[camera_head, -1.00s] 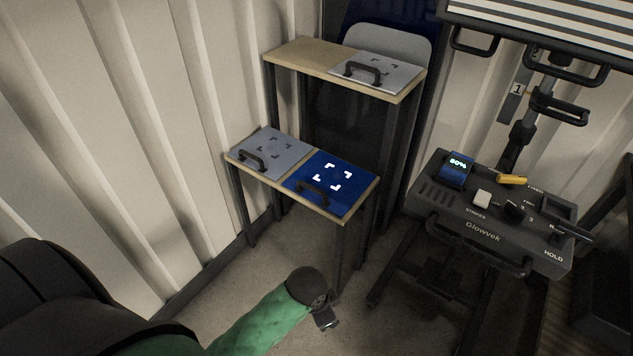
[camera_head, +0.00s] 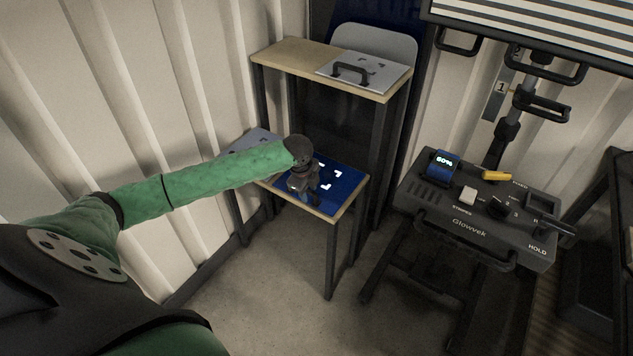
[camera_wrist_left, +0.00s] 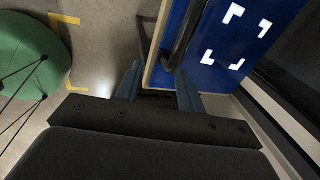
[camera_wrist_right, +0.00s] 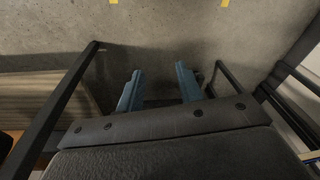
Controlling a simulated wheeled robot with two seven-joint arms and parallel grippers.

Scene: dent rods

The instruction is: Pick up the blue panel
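The blue panel (camera_head: 345,185) with white corner marks lies flat on the lower table, its right part visible in the head view. My left gripper (camera_head: 308,190) is over its left part and hides its handle there. In the left wrist view the blue panel (camera_wrist_left: 225,50) shows with its dark handle (camera_wrist_left: 184,35). The left gripper (camera_wrist_left: 158,90) is open and its fingers are apart near the handle's near end. I cannot tell whether they touch it. My right gripper (camera_wrist_right: 158,88) is open and empty above the floor, outside the head view.
A grey panel (camera_head: 257,138) lies beside the blue one, partly behind my left arm. Another grey panel (camera_head: 368,70) with a handle lies on the higher table (camera_head: 290,55). A dark control console (camera_head: 470,215) stands at the right. A ribbed wall is at the left.

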